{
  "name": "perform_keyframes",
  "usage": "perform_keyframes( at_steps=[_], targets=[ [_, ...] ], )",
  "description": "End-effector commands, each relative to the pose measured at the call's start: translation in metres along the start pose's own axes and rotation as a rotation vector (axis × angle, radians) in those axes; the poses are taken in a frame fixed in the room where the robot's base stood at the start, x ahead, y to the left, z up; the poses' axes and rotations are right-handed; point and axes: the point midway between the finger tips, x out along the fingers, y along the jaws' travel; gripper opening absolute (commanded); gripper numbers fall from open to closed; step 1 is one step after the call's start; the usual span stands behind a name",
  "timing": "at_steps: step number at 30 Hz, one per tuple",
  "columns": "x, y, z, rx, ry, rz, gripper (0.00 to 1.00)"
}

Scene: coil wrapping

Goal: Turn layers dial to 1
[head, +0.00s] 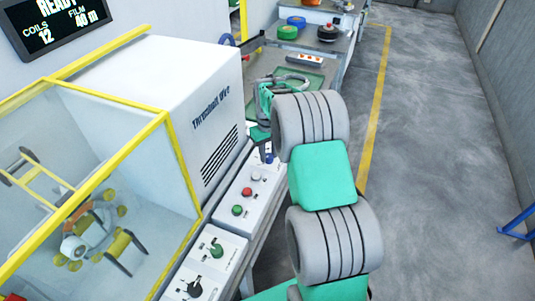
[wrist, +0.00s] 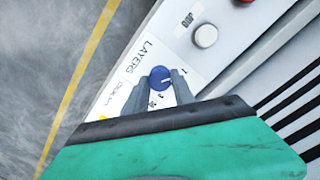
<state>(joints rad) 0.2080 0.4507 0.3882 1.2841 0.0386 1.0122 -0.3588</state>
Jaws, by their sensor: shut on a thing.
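The layers dial (wrist: 159,74) is a round blue knob on a white panel (wrist: 127,72) marked LAYERS, seen in the wrist view. A short white line on the knob points right, roughly toward the printed 1; the exact setting is hard to read. My gripper (wrist: 160,83) is shut on the knob, with one grey finger on each side. Some of the printed numbers lie close to the fingers. In the head view my gripper (head: 264,136) is at the far end of the control panel, where a little blue of the dial (head: 268,158) shows.
A white button (wrist: 205,35) sits beside the dial. Red (head: 246,191) and green (head: 237,210) buttons and a green-knobbed switch (head: 216,250) are nearer on the panel row. The white wrapping machine (head: 190,90) stands left; open floor (head: 440,130) lies right.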

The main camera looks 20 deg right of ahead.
Motion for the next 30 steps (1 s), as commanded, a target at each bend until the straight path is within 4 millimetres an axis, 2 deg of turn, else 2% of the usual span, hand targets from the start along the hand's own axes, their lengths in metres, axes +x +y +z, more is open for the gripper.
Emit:
perform_keyframes(
  at_steps=[1, 2, 9, 16, 19, 27, 30],
  targets=[
    [-0.002, 0.0, -0.002, -0.001, 0.006, 0.002, 0.0],
    [-0.002, 0.0, -0.002, -0.001, 0.006, 0.002, 0.32],
    [-0.001, 0.0, -0.001, 0.0, 0.003, 0.001, 0.51],
    [-0.001, 0.001, 0.0, 0.001, 0.002, 0.0, 0.52],
    [-0.007, 0.001, -0.001, 0.001, 0.003, 0.001, 0.52],
    [-0.059, 0.001, -0.001, 0.001, 0.005, 0.002, 0.52],
    [-0.073, 0.001, -0.001, 0.001, 0.004, 0.001, 0.52]
  ],
)
